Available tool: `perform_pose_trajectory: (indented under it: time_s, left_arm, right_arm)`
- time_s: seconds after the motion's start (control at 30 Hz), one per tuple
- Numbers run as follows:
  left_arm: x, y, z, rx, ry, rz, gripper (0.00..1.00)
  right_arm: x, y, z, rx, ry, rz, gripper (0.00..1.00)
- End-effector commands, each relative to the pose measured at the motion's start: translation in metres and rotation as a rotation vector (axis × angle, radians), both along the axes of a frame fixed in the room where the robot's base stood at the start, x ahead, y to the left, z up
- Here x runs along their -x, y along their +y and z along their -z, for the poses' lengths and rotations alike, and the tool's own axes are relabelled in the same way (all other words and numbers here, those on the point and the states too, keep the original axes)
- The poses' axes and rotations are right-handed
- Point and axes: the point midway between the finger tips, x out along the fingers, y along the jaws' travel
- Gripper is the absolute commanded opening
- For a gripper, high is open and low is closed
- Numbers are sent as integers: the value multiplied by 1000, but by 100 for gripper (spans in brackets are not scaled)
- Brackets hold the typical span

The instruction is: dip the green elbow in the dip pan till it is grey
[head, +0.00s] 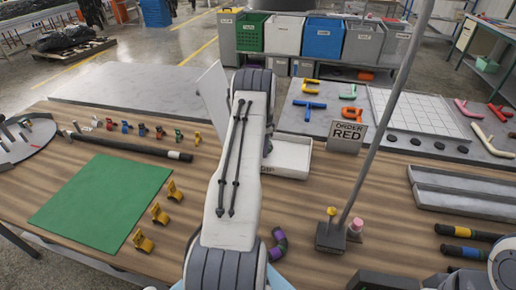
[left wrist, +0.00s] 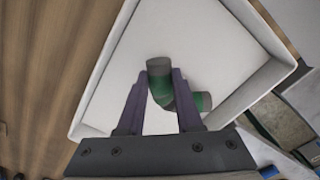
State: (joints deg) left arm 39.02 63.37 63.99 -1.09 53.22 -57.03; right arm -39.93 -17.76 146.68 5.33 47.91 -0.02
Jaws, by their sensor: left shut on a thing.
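The elbow (left wrist: 163,86) is between the two fingers of my left gripper (left wrist: 160,84) in the left wrist view. Its upper end is dark grey, its middle is green, and its right end shows green with a greyish tip. My left gripper is shut on it, over the white floor of the dip pan (left wrist: 118,62). I cannot tell whether the elbow touches the floor. In the head view the dip pan (head: 292,156) shows behind my left arm, which hides the elbow and most of the gripper. My right gripper is not in view.
A purple-banded dark elbow (head: 278,245) lies beside my left arm. A green mat (head: 103,200) lies left. Grey trays (head: 462,190) lie right.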

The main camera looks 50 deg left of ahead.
Motion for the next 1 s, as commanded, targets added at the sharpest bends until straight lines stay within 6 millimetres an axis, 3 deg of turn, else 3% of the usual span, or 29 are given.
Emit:
perform_pose_trajectory:
  time_s: [0.73,1.0]
  left_arm:
    - [-36,-58,0,-1,-1,2,0]
    - [-41,-67,0,-1,-1,0,0]
  right_arm:
    - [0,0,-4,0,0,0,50]
    - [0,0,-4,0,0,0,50]
